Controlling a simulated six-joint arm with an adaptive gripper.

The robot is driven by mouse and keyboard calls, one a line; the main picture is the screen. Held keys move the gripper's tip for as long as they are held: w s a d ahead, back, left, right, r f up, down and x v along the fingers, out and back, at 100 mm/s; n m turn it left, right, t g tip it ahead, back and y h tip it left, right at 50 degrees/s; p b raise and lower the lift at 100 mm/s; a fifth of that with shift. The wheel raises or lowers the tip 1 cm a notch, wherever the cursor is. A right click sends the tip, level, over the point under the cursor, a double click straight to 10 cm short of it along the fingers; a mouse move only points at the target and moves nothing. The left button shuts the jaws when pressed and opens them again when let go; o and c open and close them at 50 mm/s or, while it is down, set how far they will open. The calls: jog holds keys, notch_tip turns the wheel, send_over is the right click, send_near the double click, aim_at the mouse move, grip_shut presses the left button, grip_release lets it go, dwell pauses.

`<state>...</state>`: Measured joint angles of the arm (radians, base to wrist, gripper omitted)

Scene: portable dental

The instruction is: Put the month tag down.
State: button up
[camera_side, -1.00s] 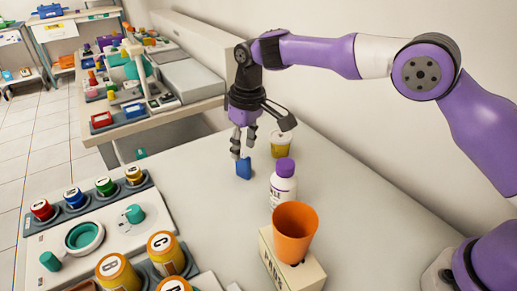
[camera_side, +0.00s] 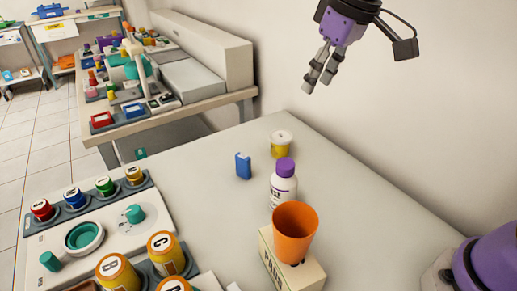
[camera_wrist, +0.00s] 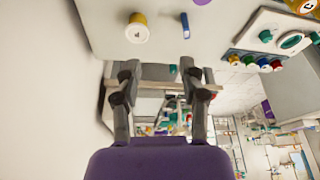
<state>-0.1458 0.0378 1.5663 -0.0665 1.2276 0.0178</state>
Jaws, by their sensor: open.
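The month tag appears to be the small blue piece (camera_side: 243,166), standing on the pale table left of the white bottle with the purple cap. It also shows in the wrist view as a narrow blue strip (camera_wrist: 185,26). My gripper (camera_side: 317,83) is open and empty, high above the table near the wall and well apart from the tag. In the wrist view my two fingers (camera_wrist: 160,75) stand apart with nothing between them.
A yellow tub with a white lid (camera_side: 280,145) stands behind the purple-capped bottle (camera_side: 283,185). An orange cup (camera_side: 294,235) sits on a cream box (camera_side: 290,272). Several coloured jars stand in a rack (camera_side: 90,205) at left. The table around the blue piece is clear.

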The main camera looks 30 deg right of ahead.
jog(key=s+d+f+m+t, duration=0.1)
jog(key=s+d+f, duration=0.1)
jog(key=s, duration=0.4)
jog(key=s+d+f+m+t, duration=0.1)
jog(key=s+d+f, duration=0.2)
jog(key=s, duration=0.4)
jog(key=shift+s+d+f+h, duration=0.25)
jog(key=shift+d+f+h, duration=0.15)
jog(key=shift+f, duration=0.45)
